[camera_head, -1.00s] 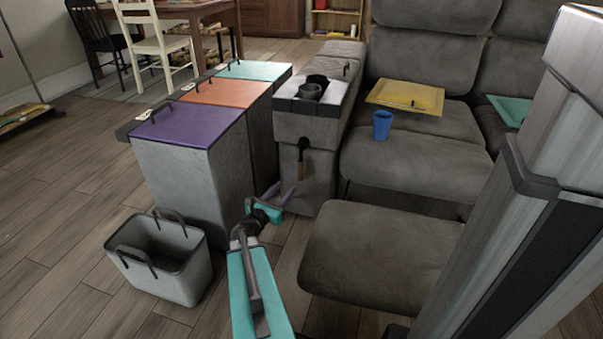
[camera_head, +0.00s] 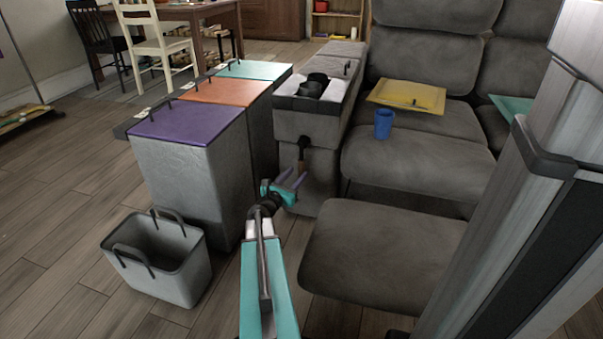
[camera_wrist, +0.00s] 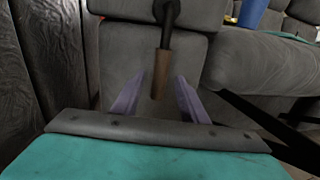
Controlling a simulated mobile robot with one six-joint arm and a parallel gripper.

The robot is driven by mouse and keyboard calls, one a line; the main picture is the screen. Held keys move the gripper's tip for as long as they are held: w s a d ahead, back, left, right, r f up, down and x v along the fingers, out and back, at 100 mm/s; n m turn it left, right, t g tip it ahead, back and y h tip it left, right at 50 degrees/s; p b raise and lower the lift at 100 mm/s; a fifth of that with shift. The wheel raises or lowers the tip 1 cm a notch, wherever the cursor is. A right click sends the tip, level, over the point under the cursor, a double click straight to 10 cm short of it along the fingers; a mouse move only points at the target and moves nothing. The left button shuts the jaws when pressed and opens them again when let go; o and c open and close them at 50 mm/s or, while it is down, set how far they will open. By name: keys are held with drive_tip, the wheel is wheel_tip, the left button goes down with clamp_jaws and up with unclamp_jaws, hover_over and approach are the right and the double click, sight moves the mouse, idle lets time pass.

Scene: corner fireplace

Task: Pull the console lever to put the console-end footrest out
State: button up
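The console (camera_head: 305,125) is grey and stands at the left end of the grey sofa. Its lever (camera_head: 301,157) hangs down from the front face, with a black upper part and a brown grip. In the wrist view the brown grip (camera_wrist: 161,72) points down between the purple fingers, with space on both sides. My gripper (camera_head: 291,177) is open near the lever's lower end; I see no contact. A grey padded footrest (camera_head: 380,250) lies low and forward of the console-end seat (camera_head: 410,160). How it joins the sofa is hidden.
Bins with purple (camera_head: 190,120), orange and teal lids stand left of the console. A grey basket (camera_head: 160,265) is on the floor at left. Open floor lies at far left.

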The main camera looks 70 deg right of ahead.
sight(300, 171)
drive_tip(key=shift+s+d+b, duration=0.15)
drive_tip(key=shift+d+b, duration=0.15)
drive_tip(key=shift+d, duration=0.85)
drive_tip(key=shift+s+d+b, duration=0.15)
drive_tip(key=shift+d+b, duration=0.1)
drive_tip(key=shift+d, duration=0.85)
clamp_jaws()
